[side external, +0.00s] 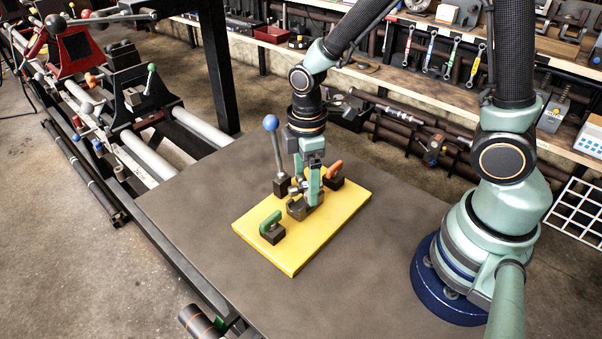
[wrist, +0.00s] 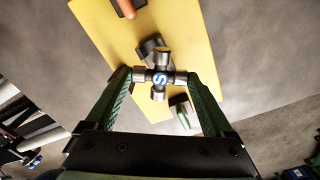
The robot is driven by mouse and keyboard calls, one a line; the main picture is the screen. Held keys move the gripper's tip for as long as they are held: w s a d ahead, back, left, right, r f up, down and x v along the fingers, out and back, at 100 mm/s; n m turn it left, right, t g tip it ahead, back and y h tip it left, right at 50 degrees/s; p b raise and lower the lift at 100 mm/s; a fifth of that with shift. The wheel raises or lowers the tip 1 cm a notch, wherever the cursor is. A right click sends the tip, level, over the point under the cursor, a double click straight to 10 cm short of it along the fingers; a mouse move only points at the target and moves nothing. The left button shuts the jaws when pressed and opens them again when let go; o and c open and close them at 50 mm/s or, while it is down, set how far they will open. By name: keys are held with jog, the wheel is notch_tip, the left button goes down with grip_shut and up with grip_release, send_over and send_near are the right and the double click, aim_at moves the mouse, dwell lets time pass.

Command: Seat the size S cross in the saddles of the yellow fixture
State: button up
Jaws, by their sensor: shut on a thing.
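The yellow fixture (side external: 262,230) is a flat plate on the grey table and fills much of the wrist view (wrist: 92,22). A dark saddle block (side external: 301,209) stands at its middle; part of it shows behind the cross in the wrist view (wrist: 149,45). The metal cross (wrist: 160,68) carries a blue S label facing the wrist camera. My gripper (side external: 306,188) points down over the saddle block. Its green fingers, also in the wrist view (wrist: 159,78), are shut on two opposite arms of the cross. I cannot tell whether the cross touches the saddles.
A green clamp (side external: 271,225) and an orange-handled clamp (side external: 334,173) stand on the plate beside the saddle block. A tall lever with a blue knob (side external: 270,123) rises close to my gripper's left.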

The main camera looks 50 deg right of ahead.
aim_at(305, 184)
jog(key=shift+f, duration=0.65)
jog(key=o, duration=1.3)
jog(key=shift+r, duration=4.1)
jog(key=shift+s+a+r+n, duration=1.05)
jog(key=shift+s+a, duration=1.45)
jog(key=shift+a, duration=0.5)
jog(key=shift+s+a+r+n, duration=1)
jog(key=shift+s+a, duration=1.5)
jog(key=shift+a, duration=0.55)
jog(key=shift+s+a+r+n, duration=1.05)
jog(key=shift+s+a, duration=1.45)
jog(key=shift+a, duration=0.5)
